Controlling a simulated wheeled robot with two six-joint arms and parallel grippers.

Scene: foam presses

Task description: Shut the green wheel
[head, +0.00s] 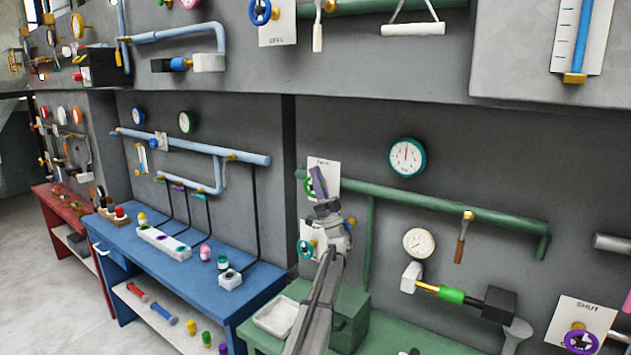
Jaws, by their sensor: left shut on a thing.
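The green wheel (308,189) is on the green pipe (420,202) at its left end, in front of a white card (324,166). My left gripper (318,181) is at the wheel, with its purple fingers shut on it. The fingers and wrist hide part of the wheel and most of the card, whose lettering is too small to read. My right gripper is not in view.
A green bench (352,300) with a white tray (276,316) stands below, and a blue bench (240,294) to the left. A purple wheel (581,342) is at the lower right. Gauges hang on the grey wall.

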